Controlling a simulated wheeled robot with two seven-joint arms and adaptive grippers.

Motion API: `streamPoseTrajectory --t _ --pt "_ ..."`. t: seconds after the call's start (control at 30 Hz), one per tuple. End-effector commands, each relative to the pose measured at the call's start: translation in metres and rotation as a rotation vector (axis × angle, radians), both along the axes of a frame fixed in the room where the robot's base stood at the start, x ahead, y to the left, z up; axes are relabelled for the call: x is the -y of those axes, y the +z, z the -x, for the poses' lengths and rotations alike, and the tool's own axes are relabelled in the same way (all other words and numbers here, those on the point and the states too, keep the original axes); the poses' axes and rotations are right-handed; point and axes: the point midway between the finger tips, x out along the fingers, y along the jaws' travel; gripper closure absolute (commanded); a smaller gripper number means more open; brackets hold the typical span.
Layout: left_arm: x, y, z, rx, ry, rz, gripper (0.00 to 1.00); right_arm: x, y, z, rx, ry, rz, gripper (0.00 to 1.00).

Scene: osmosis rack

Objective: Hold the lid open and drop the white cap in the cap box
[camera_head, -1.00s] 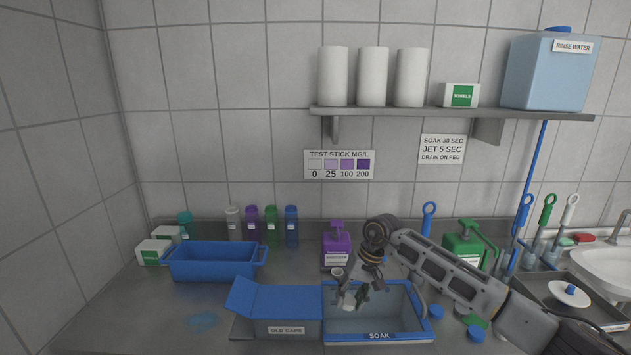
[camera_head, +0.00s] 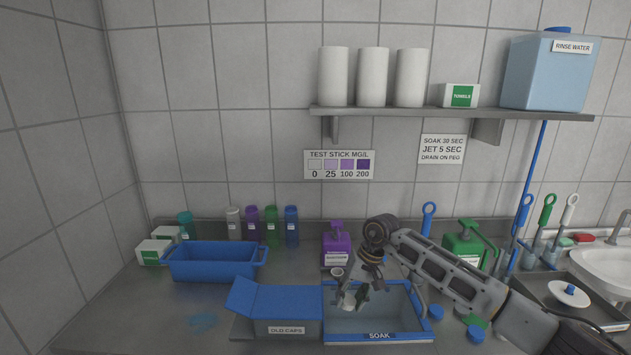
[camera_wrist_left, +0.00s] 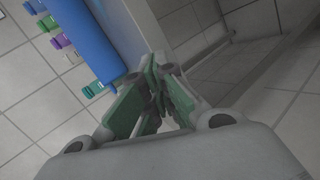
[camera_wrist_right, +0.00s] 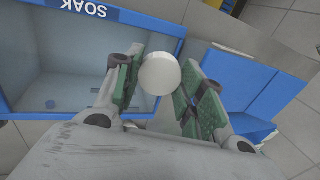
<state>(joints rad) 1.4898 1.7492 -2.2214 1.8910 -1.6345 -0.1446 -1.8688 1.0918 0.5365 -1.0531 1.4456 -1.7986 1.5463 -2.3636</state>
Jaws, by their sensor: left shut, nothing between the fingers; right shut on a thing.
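The white cap (camera_wrist_right: 159,74) is held between the fingertips of my right gripper (camera_wrist_right: 155,88). In the head view my right gripper (camera_head: 356,294) hangs over the left part of the soak bin, with the cap (camera_head: 348,301) low between its fingers. The cap box (camera_head: 287,328), labelled OLD CAPS, stands just left of the bin. A blue panel (camera_head: 284,299) lies along its top, and a flap (camera_head: 240,296) slants up at its left end. How far the lid is open is unclear. My left gripper (camera_wrist_left: 158,88) is shut and empty, seen only in its wrist view.
The soak bin (camera_head: 379,337) adjoins the cap box on the right. A blue basket (camera_head: 215,262) and several coloured bottles stand behind. A purple pump bottle (camera_head: 336,246) is behind the bin. Blue and green caps lie at right. The counter left of the cap box is mostly clear.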

Motion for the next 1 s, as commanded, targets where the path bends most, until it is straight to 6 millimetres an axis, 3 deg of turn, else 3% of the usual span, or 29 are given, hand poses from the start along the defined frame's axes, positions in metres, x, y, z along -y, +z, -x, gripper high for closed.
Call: streamPoseTrajectory --t 0.5,1.0 --pt "0.016 0.110 -0.101 0.238 0.240 0.467 1.00 0.000 0.000 0.000 0.000 0.000 0.000 0.67" --pt "0.021 0.197 -0.174 0.395 0.474 1.016 1.00 0.000 0.000 0.000 0.000 0.000 0.000 0.67"
